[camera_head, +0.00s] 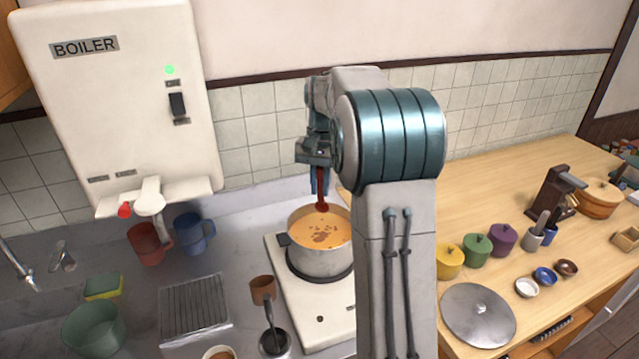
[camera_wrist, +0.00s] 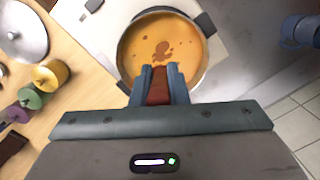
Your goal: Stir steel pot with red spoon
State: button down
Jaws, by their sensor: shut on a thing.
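The steel pot (camera_head: 318,262) stands on a white stove plate at the middle of the counter, full of orange soup with brown bits. It also shows in the wrist view (camera_wrist: 122,62). My gripper (camera_head: 319,178) is above the pot, shut on the red spoon (camera_head: 322,192). The spoon hangs down, its lower end over the soup; I cannot tell whether it touches the soup. In the wrist view the fingers (camera_wrist: 159,86) close on the red spoon (camera_wrist: 158,88) at the pot's near rim; the rest of the spoon is hidden there.
A red mug (camera_head: 147,244) and a blue mug (camera_head: 194,233) stand left of the stove (camera_head: 318,325). The pot lid (camera_head: 478,314) and several coloured jars lie right, on the wooden counter (camera_head: 470,190).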

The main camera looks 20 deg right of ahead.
aim_at(319, 198)
jog(key=shift+s+a+f+b, duration=0.1)
jog(key=shift+s+f+b, duration=0.1)
jog(key=shift+f+b, duration=0.35)
jog(key=shift+s+a+f+b, duration=0.15)
jog(key=shift+f+b, duration=0.3)
jog(key=shift+f, duration=0.1)
jog(key=shift+s+a+f+b, duration=0.1)
jog(key=shift+s+f+b, duration=0.1)
jog(key=shift+f+b, duration=0.35)
notch_tip(319, 198, down, 11)
jog(key=w+d+b, duration=0.1)
jog(key=w+b, duration=0.1)
jog(key=b, duration=0.3)
jog(key=shift+r, duration=0.1)
